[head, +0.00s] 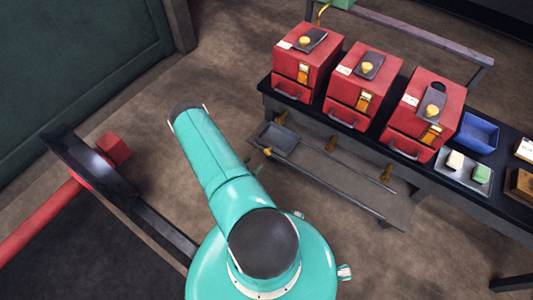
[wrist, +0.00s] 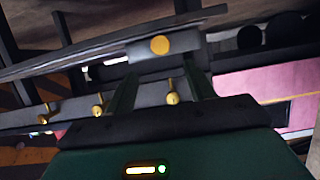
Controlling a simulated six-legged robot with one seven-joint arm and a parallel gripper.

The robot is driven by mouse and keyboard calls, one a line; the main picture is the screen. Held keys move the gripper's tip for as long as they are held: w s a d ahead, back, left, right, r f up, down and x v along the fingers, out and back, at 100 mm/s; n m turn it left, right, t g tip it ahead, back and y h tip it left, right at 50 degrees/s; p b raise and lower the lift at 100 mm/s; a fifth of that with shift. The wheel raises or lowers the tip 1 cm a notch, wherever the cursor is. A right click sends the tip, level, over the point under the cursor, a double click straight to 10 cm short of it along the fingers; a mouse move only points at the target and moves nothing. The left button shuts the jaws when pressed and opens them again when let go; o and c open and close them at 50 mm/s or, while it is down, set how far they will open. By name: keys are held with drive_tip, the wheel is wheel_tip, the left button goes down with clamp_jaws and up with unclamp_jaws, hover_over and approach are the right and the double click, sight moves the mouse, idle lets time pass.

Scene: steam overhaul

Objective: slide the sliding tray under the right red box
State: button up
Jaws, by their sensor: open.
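Three red boxes stand in a row on a dark bench; the right red box (head: 428,113) is nearest the blue bin. The sliding tray (head: 279,139), a small grey tray with a yellow knob, sits on the lower rail below the left red box (head: 307,63), at the rail's left end. In the wrist view the tray's grey front and round yellow knob (wrist: 159,45) lie just ahead of my gripper (wrist: 160,80). Its two dark fingers are apart, one toward each side of the knob; contact cannot be told.
Brass pegs (head: 331,143) line the bench front above the rail (head: 335,175), which is clear to the right of the tray. The middle red box (head: 362,86) stands between the others. A blue bin (head: 478,133) and small blocks on a plate (head: 449,173) are at the right.

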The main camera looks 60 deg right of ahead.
sight(267, 153)
drive_tip(key=x, duration=1.1)
drive_tip(key=shift+d+f, duration=0.2)
drive_tip(key=shift+d, duration=0.15)
drive_tip(key=shift+c, duration=0.2)
clamp_jaws()
drive_tip(key=shift+s, duration=0.1)
